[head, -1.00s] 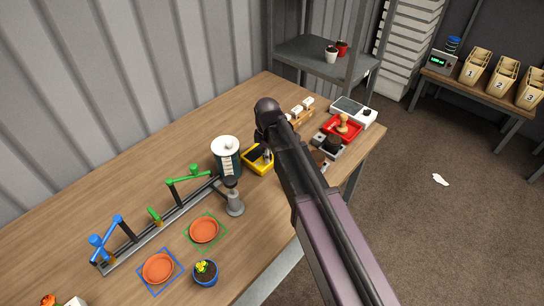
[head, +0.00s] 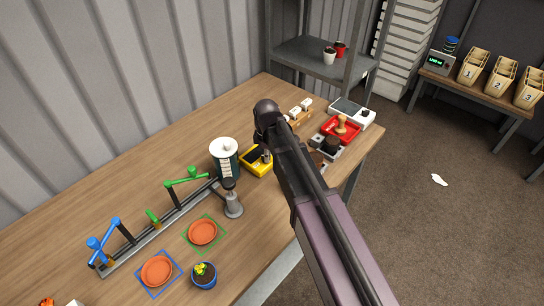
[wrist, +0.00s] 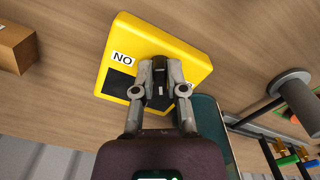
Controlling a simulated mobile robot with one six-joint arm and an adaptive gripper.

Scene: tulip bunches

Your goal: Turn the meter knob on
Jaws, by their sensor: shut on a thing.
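The yellow meter (head: 256,167) stands on the wooden table beside a dark green canister, partly hidden by my arm in the head view. In the wrist view the meter (wrist: 190,60) fills the upper middle, with a white "NO" label and a dark panel on its face. My gripper (wrist: 160,72) is over the meter's face, its fingers closed together on a small dark knob (wrist: 160,64). The fingers hide most of the knob and part of a second label, so its setting cannot be read. In the head view my gripper (head: 266,155) is at the meter's right side.
A grey post (head: 233,203) and a rail with blue and green levers (head: 160,228) lie to the left. A red tray (head: 340,129) and a white scale (head: 352,112) are to the right.

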